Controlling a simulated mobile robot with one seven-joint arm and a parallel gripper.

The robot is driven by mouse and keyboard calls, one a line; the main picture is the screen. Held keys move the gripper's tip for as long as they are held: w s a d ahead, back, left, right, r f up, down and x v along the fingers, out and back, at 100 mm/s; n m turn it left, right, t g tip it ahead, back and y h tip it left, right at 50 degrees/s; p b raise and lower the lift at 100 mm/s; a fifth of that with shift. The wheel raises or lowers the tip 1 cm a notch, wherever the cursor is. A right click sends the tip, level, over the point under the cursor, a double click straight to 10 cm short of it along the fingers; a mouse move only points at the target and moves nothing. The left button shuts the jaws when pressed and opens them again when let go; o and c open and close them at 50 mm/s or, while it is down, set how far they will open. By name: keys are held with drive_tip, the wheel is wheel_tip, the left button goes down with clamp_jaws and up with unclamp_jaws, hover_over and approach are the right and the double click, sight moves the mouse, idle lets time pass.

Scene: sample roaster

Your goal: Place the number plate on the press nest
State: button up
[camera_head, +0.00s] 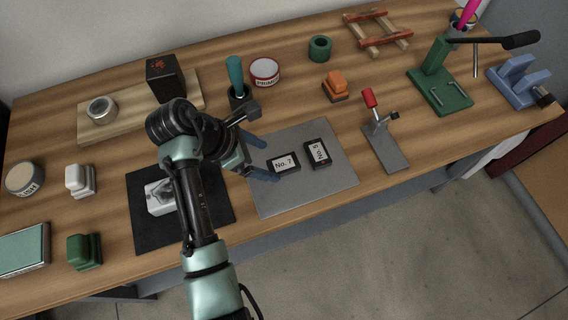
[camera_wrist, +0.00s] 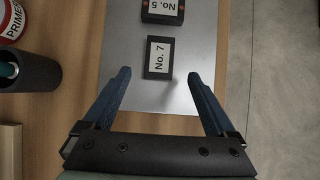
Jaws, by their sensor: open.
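Two black number plates with white labels lie flat on a grey metal sheet (camera_head: 330,187). The one marked No. 7 (camera_head: 284,164) is on the left and the one marked No. 5 (camera_head: 317,153) is on the right. My gripper (camera_head: 260,158) is open and empty, just left of No. 7. In the wrist view the No. 7 plate (camera_wrist: 158,58) lies just beyond and between the open fingertips (camera_wrist: 160,76), not gripped. A green lever press (camera_head: 440,92) with a flat base and black handle stands at the back right; I cannot clearly make out a separate nest on it.
A toggle clamp with a red knob (camera_head: 369,98) stands right of the sheet. A dark cup with a teal-handled tool (camera_head: 235,75) and a PRIMER tin (camera_head: 264,72) stand behind my gripper. A blue fixture (camera_head: 518,80) stands right of the press. Several other items lie left.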

sight(284, 163)
drive_tip(key=x, duration=0.2)
drive_tip(key=b+x, duration=0.1)
drive_tip(key=x, duration=0.2)
drive_tip(key=shift+w+d, duration=0.2)
drive_tip(key=shift+d, duration=0.15)
drive_tip(key=shift+r, duration=0.1)
clamp_jaws()
